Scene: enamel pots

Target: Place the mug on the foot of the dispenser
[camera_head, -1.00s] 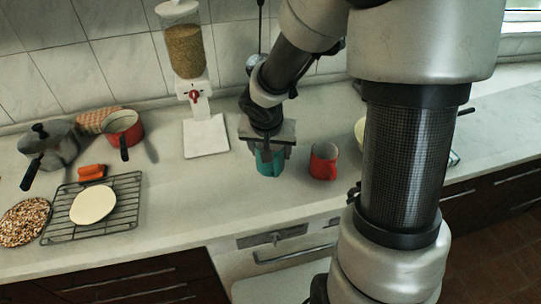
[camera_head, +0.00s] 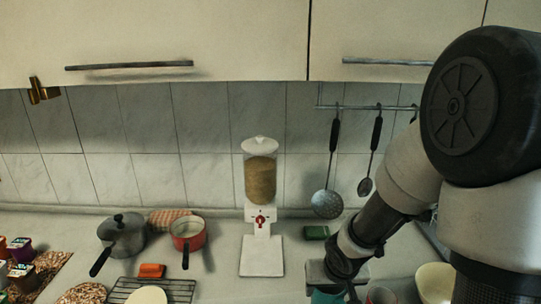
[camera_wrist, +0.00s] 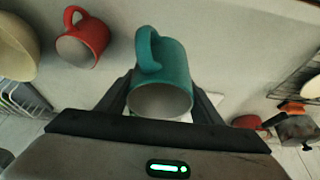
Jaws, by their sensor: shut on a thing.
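A teal mug (camera_wrist: 172,62) with a looped handle is held between the two fingers of my gripper (camera_wrist: 160,88) in the wrist view. In the head view the teal mug (camera_head: 328,296) is cut off at the bottom edge, below my gripper (camera_head: 330,279). I cannot tell whether it touches the counter. The dispenser (camera_head: 261,180) stands against the tiled wall, with grain in its clear container and a red knob. Its flat white foot (camera_head: 262,258) is bare and lies to the left of my gripper.
A red mug (camera_wrist: 86,38) stands beside the teal one. A pale bowl (camera_head: 436,283) is at the right. A grey pot (camera_head: 123,238), red pan (camera_head: 188,234) and wire rack (camera_head: 180,290) lie left of the dispenser. A green block (camera_head: 316,232) is right of it.

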